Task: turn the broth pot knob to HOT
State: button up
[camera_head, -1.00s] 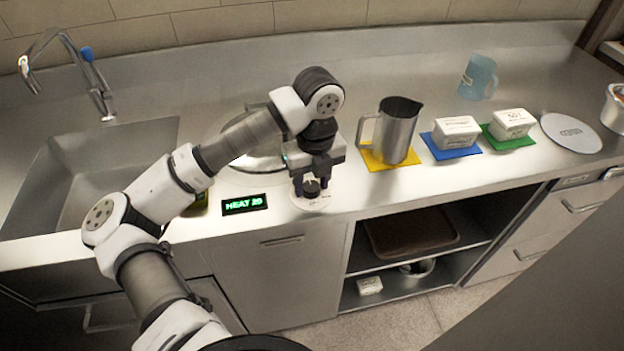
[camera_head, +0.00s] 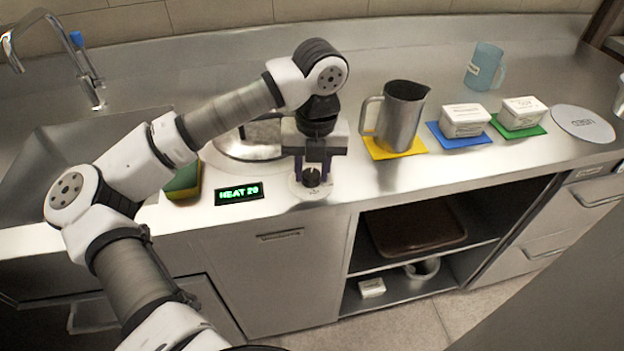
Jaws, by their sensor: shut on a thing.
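The broth pot knob (camera_head: 312,178) is a small black knob on a pale round dial plate (camera_head: 311,191) near the counter's front edge. My gripper (camera_head: 312,172) points down over it and is shut on the knob, one finger on each side. The dial's markings are too small to read. A black display (camera_head: 239,193) left of the dial shows "HEAT 20" in green. The broth pot (camera_head: 250,144), a round metal shape behind the display, is partly hidden by my arm.
A steel pitcher (camera_head: 402,118) stands on a yellow mat (camera_head: 380,152) right of my gripper. White tubs (camera_head: 464,120) sit on blue and green mats farther right. A sink (camera_head: 70,165) is at left.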

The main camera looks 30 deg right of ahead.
jog(key=m+b, duration=0.1)
jog(key=b, duration=0.1)
jog(key=m+b, duration=0.1)
jog(key=m, duration=0.1)
jog(key=shift+f+m+b, duration=0.2)
jog(key=shift+m+b, duration=0.1)
jog(key=shift+b, duration=0.05)
jog(key=m+b, duration=0.2)
jog(key=m, duration=0.1)
jog(key=shift+r+m, duration=0.1)
jog(key=shift+m, duration=0.2)
jog(key=m+b, duration=0.2)
jog(key=m, duration=0.1)
jog(key=shift+m+h, duration=0.3)
jog(key=shift+m, duration=0.1)
jog(key=m+b, duration=0.1)
jog(key=m, duration=0.3)
jog(key=shift+a+r, duration=0.1)
jog(key=m, duration=0.8)
jog(key=shift+w+m+h+b, duration=0.1)
jog(key=shift+m+h+b, duration=0.2)
jog(key=shift+b, duration=0.05)
jog(key=m, duration=0.4)
jog(key=shift+m, duration=2)
